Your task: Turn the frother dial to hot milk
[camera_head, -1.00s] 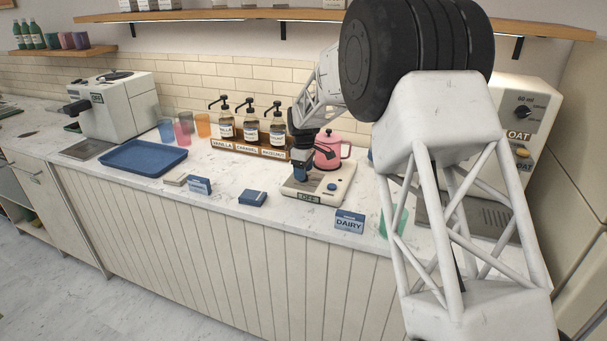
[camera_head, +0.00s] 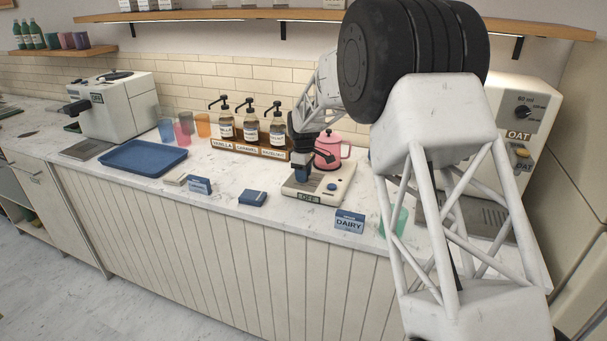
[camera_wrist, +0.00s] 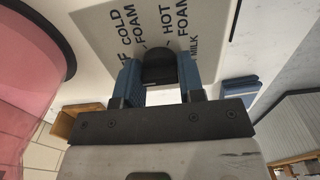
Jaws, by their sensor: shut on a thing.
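The frother (camera_head: 333,193) is a pale base on the counter with a pink pitcher (camera_head: 328,150) on it. Its front display (camera_head: 308,198) reads OFF. In the wrist view the dial (camera_wrist: 159,66) is a dark round knob on a grey panel (camera_wrist: 97,32) marked COLD FOAM, HOT FOAM and, partly hidden, OFF and MILK. My gripper (camera_wrist: 160,82) is shut on the dial, one blue finger on each side. In the head view my gripper (camera_head: 302,176) is low over the frother's left part and hides the dial. I cannot tell which mark the dial points to.
Syrup pumps (camera_head: 250,132) stand behind and left of the frother. A blue DAIRY sign (camera_head: 349,221) and a green cup (camera_head: 396,222) are at the front right. A blue tray (camera_head: 143,158) lies to the left. The OAT dispenser (camera_head: 520,120) stands at right.

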